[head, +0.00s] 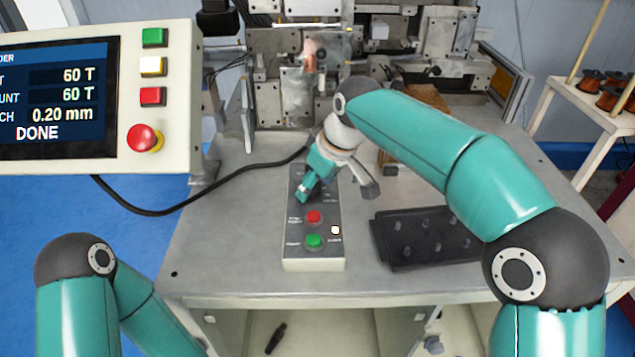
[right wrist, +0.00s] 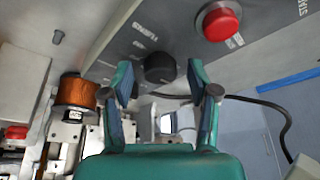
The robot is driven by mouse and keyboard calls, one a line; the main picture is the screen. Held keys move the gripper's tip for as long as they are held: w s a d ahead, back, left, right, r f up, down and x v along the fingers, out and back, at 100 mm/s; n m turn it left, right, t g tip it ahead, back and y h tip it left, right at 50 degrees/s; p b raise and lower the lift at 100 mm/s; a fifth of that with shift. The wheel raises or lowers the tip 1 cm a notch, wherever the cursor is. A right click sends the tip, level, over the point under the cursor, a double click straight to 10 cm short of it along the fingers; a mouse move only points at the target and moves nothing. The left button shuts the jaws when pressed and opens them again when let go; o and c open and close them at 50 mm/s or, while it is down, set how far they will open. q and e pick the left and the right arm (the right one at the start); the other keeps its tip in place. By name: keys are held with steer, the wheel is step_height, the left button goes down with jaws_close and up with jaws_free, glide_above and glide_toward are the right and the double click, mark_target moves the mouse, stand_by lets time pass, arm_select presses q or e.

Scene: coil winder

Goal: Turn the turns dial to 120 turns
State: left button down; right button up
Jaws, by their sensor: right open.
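The turns dial (right wrist: 160,68) is a round black knob on a grey panel (right wrist: 120,50) in the right wrist view. My right gripper (right wrist: 160,84) is open, with its two teal fingers on either side of the dial. I cannot tell whether a finger touches it. In the head view my right gripper (head: 308,190) is over the upper part of the grey control box (head: 315,263) and hides the dial. The screen (head: 60,98) reads 60 T on two lines, 0.20 mm and DONE. My left gripper is out of view.
The control box has a red button (head: 313,217) and a green button (head: 314,242). A black tray (head: 395,240) lies to its right. The winder (head: 290,90) stands behind. A copper coil (right wrist: 78,92) shows in the right wrist view. The table's left part is mostly clear except for a black cable.

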jaws_close()
steer(key=shift+m, duration=0.3)
steer(key=m, duration=0.2)
steer(key=m+t+h, duration=0.1)
steer(key=m, duration=0.1)
steer(key=shift+s+a, duration=0.1)
steer(key=shift+a, duration=0.1)
steer(key=shift+a+r+m+h+p, duration=0.1)
steer(key=shift+m+h+p, duration=0.1)
steer(key=shift+m+h, duration=0.6)
steer(key=shift+m+h+p, duration=0.15)
steer(key=shift+m+h, duration=0.15)
steer(key=shift+m, duration=1)
jaws_free()
